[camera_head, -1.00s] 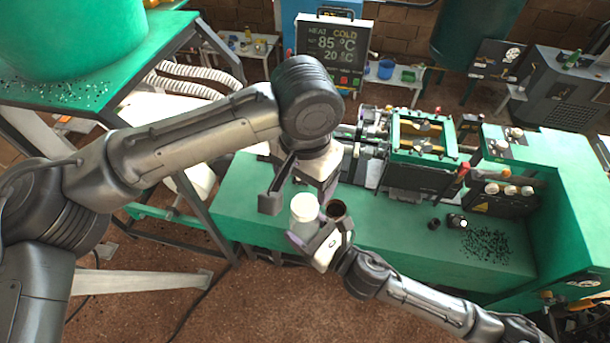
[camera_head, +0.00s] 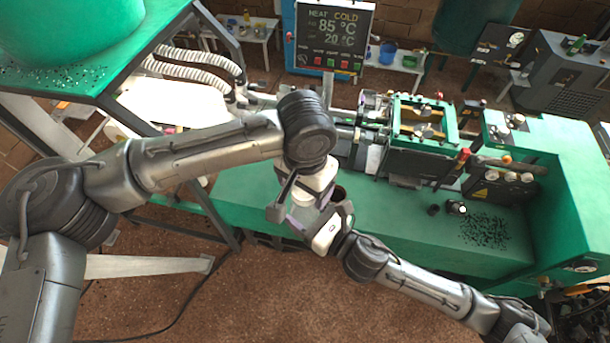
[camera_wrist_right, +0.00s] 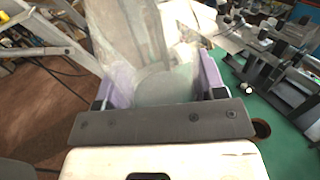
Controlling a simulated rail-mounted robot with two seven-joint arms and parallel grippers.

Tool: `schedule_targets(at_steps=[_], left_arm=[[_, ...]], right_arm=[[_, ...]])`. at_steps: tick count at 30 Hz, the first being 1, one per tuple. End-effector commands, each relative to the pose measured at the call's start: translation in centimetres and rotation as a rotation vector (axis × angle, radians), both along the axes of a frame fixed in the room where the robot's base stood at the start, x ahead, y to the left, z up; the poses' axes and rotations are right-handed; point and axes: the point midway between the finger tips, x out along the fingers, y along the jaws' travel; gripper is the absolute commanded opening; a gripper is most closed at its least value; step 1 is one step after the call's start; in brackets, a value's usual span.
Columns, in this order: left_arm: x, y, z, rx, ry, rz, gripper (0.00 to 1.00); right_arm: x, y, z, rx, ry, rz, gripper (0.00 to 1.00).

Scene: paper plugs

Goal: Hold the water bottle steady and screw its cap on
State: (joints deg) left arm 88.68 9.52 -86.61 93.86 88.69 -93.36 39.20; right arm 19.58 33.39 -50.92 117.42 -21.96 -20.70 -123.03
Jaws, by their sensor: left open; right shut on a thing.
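The water bottle is a clear, see-through shape (camera_wrist_right: 165,85) between the purple-padded fingers of my right gripper (camera_wrist_right: 163,75), which is shut on it. In the head view its pale top (camera_head: 302,197) shows partly, much of it hidden by my left gripper. My left gripper (camera_head: 299,200) is open, with its fingers on either side of that top, pointing down from above. I cannot tell whether they touch it. The cap does not show clearly apart from the pale top, so I cannot tell how it sits.
A green bench (camera_head: 385,214) lies below, carrying a machine with a green frame (camera_head: 422,122). A dark round cup (camera_head: 339,193) stands just beside the grippers. Small black parts (camera_head: 457,208) and scattered black pellets (camera_head: 484,230) lie to the right. The bench middle is clear.

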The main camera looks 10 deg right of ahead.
Motion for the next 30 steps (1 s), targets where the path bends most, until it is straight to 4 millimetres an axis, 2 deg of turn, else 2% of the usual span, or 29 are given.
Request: schedule_targets(at_steps=[12, 27, 30], left_arm=[[-0.01, 0.02, -0.48, 0.0, 0.0, 0.0, 0.74], [-0.02, 0.01, -0.46, 0.0, 0.0, 0.0, 0.27], [-0.03, 0.0, -0.47, -0.001, 0.001, -0.013, 0.24]], right_arm=[[0.0, 0.0, 0.03, 0.001, -0.001, 0.0, 0.0], [0.0, 0.0, 0.03, 0.001, -0.001, 0.0, 0.0], [0.0, 0.0, 0.02, 0.0, 0.0, 0.0, 0.0]])
